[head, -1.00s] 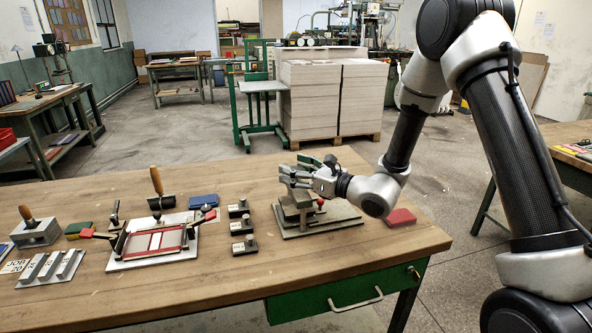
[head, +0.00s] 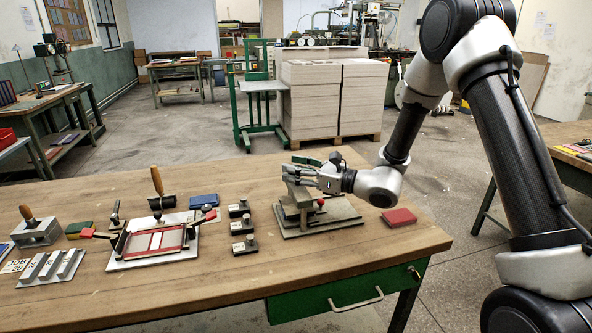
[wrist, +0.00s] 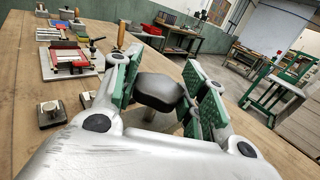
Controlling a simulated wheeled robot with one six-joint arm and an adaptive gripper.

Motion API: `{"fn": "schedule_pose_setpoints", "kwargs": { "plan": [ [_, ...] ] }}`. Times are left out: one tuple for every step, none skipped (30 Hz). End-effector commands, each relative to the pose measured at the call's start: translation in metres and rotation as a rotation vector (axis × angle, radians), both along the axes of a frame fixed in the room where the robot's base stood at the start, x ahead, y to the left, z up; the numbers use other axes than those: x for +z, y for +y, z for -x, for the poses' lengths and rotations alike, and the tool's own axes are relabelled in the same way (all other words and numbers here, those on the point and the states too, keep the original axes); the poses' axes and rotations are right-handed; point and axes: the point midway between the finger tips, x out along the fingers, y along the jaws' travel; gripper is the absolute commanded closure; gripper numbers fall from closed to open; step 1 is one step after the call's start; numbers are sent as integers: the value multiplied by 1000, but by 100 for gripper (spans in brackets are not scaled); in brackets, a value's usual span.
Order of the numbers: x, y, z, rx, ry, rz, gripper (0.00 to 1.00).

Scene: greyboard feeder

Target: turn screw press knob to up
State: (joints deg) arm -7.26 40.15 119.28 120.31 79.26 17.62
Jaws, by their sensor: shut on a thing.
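The screw press (head: 345,222) stands on the wooden bench, right of the middle, on a flat grey base. My gripper (head: 298,176) is at the top of the press and hides most of its knob in the head view. In the wrist view the dark rounded knob (wrist: 158,92) sits between the green finger pads of my gripper (wrist: 172,88), and the gripper is shut on it. A small red ball (head: 320,203) shows on the press below the gripper. I cannot tell from these views how far the knob is turned.
Three small dark blocks with knobs (head: 240,227) stand left of the press. A red block (head: 399,218) lies to its right. A frame with red bars (head: 155,243), a blue box (head: 203,201) and hand tools are farther left. The bench front is clear.

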Motion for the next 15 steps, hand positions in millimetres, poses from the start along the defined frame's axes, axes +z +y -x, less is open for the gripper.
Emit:
{"fn": "schedule_pose_setpoints", "kwargs": {
  "plan": [
    [0, -1, -1, 38, -3, 0, 81],
    [0, -1, -2, 64, -4, 1, 81],
    [0, -1, -2, 100, -4, 1, 81],
    [0, -1, -1, 128, -3, 0, 81],
    [0, 0, -2, 156, -4, 2, 81],
    [0, 0, -2, 194, -4, 1, 81],
    [0, 0, -1, 224, -3, 0, 81],
    [0, 0, -1, 252, -4, 1, 81],
    [-1, 0, -1, 290, -3, 1, 81],
    [0, 0, -1, 319, -3, 0, 81],
    [0, 0, -1, 348, -3, 1, 81],
    [-1, 0, -1, 386, -2, 1, 81],
    [-1, 0, -1, 415, -2, 1, 81],
    [-1, 0, -1, 443, -2, 2, 81],
    [-1, 0, -1, 482, -2, 1, 81]
  ]
}}
